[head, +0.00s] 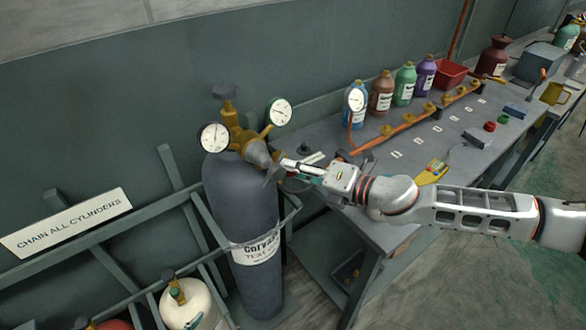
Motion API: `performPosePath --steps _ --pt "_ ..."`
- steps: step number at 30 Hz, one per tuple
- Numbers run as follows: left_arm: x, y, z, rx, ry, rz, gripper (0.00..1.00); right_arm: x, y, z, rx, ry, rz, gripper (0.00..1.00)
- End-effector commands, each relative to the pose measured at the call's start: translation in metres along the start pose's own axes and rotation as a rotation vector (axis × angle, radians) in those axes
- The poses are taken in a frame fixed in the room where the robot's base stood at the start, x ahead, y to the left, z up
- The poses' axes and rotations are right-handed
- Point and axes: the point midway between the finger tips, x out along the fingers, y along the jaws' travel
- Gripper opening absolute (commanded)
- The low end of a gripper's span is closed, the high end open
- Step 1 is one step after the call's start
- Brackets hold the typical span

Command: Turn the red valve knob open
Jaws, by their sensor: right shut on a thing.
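A dark grey gas cylinder (245,205) stands upright against the wall frame. A brass valve (229,112) rises from its top and carries a dark grey handwheel (225,92). I see no red knob on this valve. A regulator with a left gauge (214,137) and a right gauge (279,112) is fitted to it. A grey conical knob (259,152) sticks out of the regulator toward my right gripper (276,171). My right gripper is shut on this grey knob, as far as I can tell; its fingers partly cover the contact. My left gripper is not in view.
The workbench (432,140) right of the cylinder carries several bottles, a red bin (450,73), a copper manifold (412,121), a small red round piece (490,126) and a yellow meter (433,172). A white cylinder (188,305) stands low at the left. Rack rails flank the grey cylinder.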

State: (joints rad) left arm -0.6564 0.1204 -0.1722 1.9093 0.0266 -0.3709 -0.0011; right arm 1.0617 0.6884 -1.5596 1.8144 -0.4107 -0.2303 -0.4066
Motion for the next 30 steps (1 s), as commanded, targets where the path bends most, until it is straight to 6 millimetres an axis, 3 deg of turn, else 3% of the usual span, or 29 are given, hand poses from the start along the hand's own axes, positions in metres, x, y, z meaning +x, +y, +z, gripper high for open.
performPosePath --steps 12,29,30 --pt "0.0008 -0.0024 -0.0017 0.008 0.003 0.000 0.32 0.0005 0.0005 -0.0015 -0.174 0.003 -0.072 0.02" --pt "0.0015 0.0017 -0.0037 -0.009 0.005 -0.001 0.32 0.0006 0.0001 -0.0021 -0.196 0.003 -0.082 0.02" --pt "0.0015 0.0016 -0.0036 -0.008 0.005 -0.001 0.32 0.0006 0.0001 -0.0021 -0.196 0.003 -0.082 0.34"
